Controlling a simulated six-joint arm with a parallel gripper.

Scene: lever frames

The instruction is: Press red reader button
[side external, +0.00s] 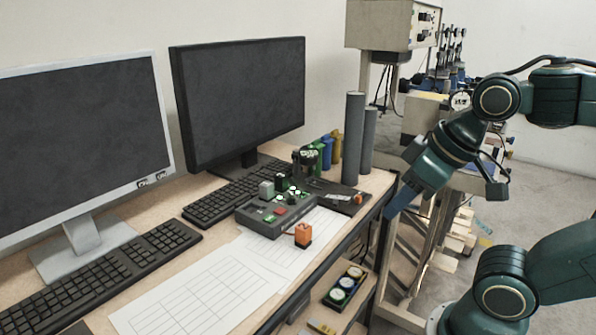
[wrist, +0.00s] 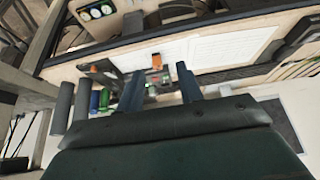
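The reader (side external: 262,222) is a dark grey box on the desk in the side view, with green, white and grey parts on top. A small red button (side external: 280,211) shows on its top face, towards the front. My gripper (side external: 400,203) hangs beyond the desk's right edge, clear of the reader and pointing down-left. In the wrist view my gripper's two blue fingers (wrist: 160,83) stand apart with nothing held between them. The reader lies partly hidden behind the fingers there, and I cannot make out the red button.
Two monitors (side external: 240,95), keyboards (side external: 207,206) and paper sheets (side external: 200,295) take up the desk. A shelf with round gauges (side external: 346,283) is below.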

